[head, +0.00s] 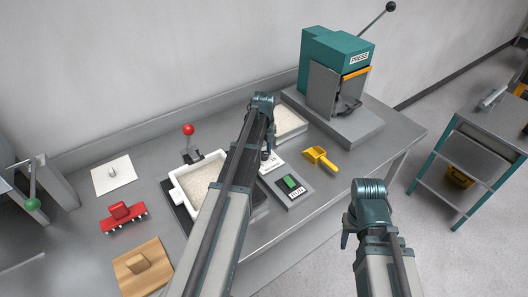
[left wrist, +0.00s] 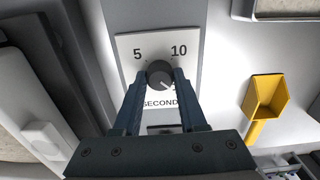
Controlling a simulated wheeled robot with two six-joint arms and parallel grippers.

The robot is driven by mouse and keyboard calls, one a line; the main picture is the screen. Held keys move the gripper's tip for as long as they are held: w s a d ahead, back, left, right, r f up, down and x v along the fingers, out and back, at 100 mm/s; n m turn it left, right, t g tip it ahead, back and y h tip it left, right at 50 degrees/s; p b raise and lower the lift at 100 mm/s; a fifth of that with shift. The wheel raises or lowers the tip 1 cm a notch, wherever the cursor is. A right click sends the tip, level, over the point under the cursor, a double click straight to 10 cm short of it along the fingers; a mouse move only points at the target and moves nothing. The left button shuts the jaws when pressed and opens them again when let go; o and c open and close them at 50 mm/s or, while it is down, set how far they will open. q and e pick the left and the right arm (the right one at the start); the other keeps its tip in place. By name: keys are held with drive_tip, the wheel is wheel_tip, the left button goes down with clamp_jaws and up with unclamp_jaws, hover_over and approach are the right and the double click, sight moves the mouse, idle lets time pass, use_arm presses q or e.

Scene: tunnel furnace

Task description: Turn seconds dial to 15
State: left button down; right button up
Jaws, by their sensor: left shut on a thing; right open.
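The seconds dial is a dark round knob (left wrist: 160,73) on a white plate (left wrist: 128,48) marked 5, 10 and SECONDS. Its pale pointer line aims to the lower right, where a finger mostly hides the marking. My left gripper (left wrist: 160,84) is shut on the knob, with one finger on each side. In the head view my left gripper (head: 268,152) is over the white plate (head: 272,165), and the arm hides the knob. My right gripper (head: 347,235) is open and empty, in front of the bench's right side, away from the dial.
A green button box (head: 291,184) sits just in front of the dial plate. A yellow scoop (head: 320,157) lies to the right. A white tray of powder (head: 205,178) is to the left, and a green press (head: 335,65) stands behind. A red-knobbed lever (head: 189,132) stands upright.

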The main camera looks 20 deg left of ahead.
sight(264, 153)
idle(0.5)
use_arm(q)
drive_tip(key=shift+c, duration=2.3)
unclamp_jaws()
wheel_tip(264, 153, up, 14)
drive_tip(key=p, duration=1.3)
drive_tip(key=shift+p, duration=0.4)
drive_tip(key=shift+f, duration=0.15)
